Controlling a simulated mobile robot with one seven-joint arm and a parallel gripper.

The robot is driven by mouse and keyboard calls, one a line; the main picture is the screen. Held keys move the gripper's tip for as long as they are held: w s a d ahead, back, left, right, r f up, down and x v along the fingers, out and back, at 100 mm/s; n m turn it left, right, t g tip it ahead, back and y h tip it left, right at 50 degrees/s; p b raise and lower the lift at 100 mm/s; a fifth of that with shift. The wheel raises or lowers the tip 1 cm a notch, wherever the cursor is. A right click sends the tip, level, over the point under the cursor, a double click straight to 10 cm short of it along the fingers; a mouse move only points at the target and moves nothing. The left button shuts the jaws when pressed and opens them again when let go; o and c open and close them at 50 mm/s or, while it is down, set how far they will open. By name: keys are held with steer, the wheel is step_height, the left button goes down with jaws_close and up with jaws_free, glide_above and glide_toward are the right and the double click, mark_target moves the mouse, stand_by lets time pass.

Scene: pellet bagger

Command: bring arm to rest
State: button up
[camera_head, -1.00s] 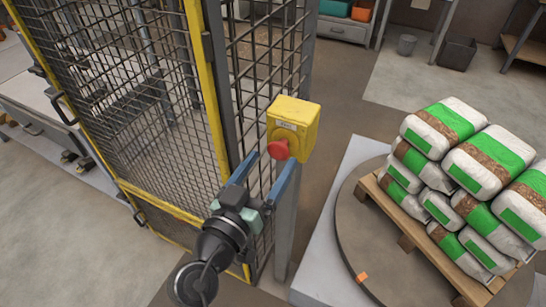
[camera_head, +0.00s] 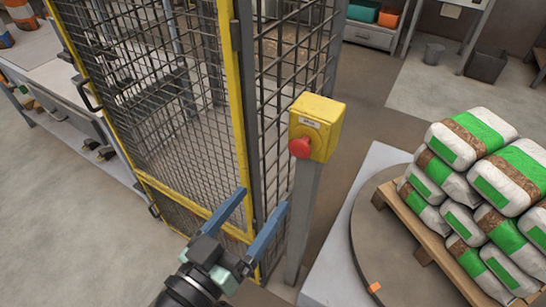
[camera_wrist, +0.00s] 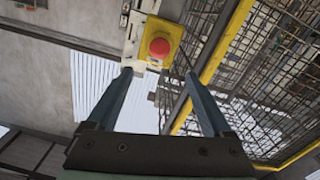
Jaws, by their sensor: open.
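My gripper (camera_head: 263,203) is open and empty, with its two blue fingers spread apart. In the head view it is at the bottom middle, in front of the yellow-framed mesh fence and below and left of the yellow button box (camera_head: 318,127). The box has a red button (camera_head: 300,148) and sits on a grey post (camera_head: 304,215). In the wrist view the red button (camera_wrist: 159,47) shows beyond and between the fingertips, apart from them. Most of my arm is out of the head view.
The mesh fence (camera_head: 160,110) with its yellow frame stands close to my gripper on the left. At right, a round turntable (camera_head: 368,240) bears a wooden pallet (camera_head: 425,235) stacked with green and white bags (camera_head: 480,140). Open floor lies at the lower left.

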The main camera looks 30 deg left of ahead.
steer(key=w+d+r+m+t, duration=0.1)
steer(key=w+d+r, duration=0.2)
steer(key=r, duration=0.4)
steer(key=w+d+r+m+t+h, duration=0.1)
steer(key=w+d+r+t, duration=0.15)
steer(key=r, duration=0.55)
steer(key=w+d+r+m, duration=0.1)
steer(key=w+d+r, duration=0.3)
steer(key=r, duration=0.3)
steer(key=s+d+r+t+y+p, duration=0.1)
steer(key=s+d+r+t, duration=0.25)
steer(key=r, duration=0.75)
steer(key=s+d+r+t+y, duration=0.1)
steer(key=s+d+r+t, duration=0.25)
steer(key=r, duration=0.75)
step_height(320, 180, up, 17)
steer(key=g+p, duration=0.1)
steer(key=p, duration=1.7)
steer(key=shift+n, duration=0.4)
steer(key=shift+f, duration=0.1)
steer(key=shift+c, duration=0.3)
